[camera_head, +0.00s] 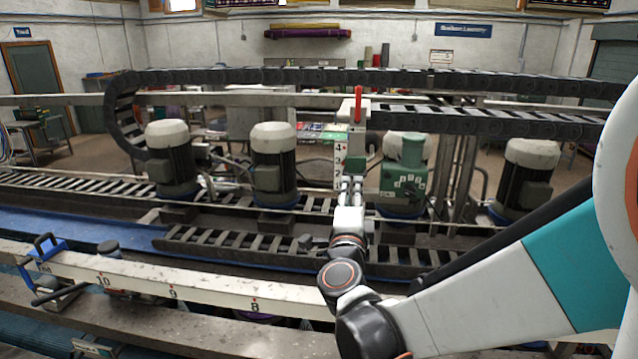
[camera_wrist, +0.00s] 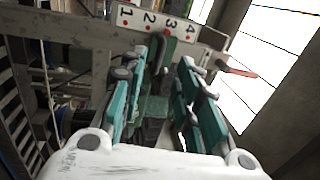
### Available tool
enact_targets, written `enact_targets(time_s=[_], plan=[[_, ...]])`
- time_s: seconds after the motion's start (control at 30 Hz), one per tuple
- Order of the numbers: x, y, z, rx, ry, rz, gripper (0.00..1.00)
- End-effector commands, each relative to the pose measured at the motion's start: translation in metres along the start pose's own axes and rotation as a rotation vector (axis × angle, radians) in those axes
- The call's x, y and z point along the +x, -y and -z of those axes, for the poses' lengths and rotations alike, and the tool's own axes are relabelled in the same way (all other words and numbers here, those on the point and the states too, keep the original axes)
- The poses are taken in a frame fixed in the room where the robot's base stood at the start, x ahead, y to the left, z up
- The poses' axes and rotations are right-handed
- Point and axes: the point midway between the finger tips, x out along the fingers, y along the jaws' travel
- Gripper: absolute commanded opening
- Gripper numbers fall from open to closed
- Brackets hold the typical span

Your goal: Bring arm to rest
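My arm reaches forward from the right in the head view. My gripper (camera_head: 348,186) is held up in front of a white numbered post with a red lever (camera_head: 358,104) on top. In the wrist view my gripper (camera_wrist: 164,62) has its two teal fingers apart. A dark green part (camera_wrist: 155,104) shows between the fingers, with gaps at its sides; I cannot tell its depth. The red lever (camera_wrist: 236,71) is beyond and to the right of the fingers. The numbered plate (camera_wrist: 166,24) is beyond the fingertips.
A white beam (camera_head: 205,294) marked with numbers runs across in front of the machine. Several motors with white caps, such as one at the left (camera_head: 172,160), stand behind the gripper. A green box (camera_head: 404,178) is right of it. A black cable chain (camera_head: 260,76) crosses behind.

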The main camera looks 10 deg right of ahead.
Motion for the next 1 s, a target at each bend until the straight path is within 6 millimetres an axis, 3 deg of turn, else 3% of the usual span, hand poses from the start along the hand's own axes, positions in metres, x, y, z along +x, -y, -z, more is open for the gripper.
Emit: enact_targets(time_s=[0.27,0.37,0.5,0.67,0.8,1.0], plan=[[-0.027,0.041,-0.030,-0.316,0.288,0.015,0.30],[-0.048,0.042,-0.040,-0.478,0.419,-0.005,0.30],[-0.084,0.029,-0.042,-0.707,0.591,-0.066,0.30],[-0.135,-0.002,-0.022,-0.967,0.773,-0.184,0.30],[-0.181,-0.032,0.010,-1.161,0.904,-0.316,0.30],[-0.234,-0.062,0.058,-1.350,1.030,-0.493,0.30]])
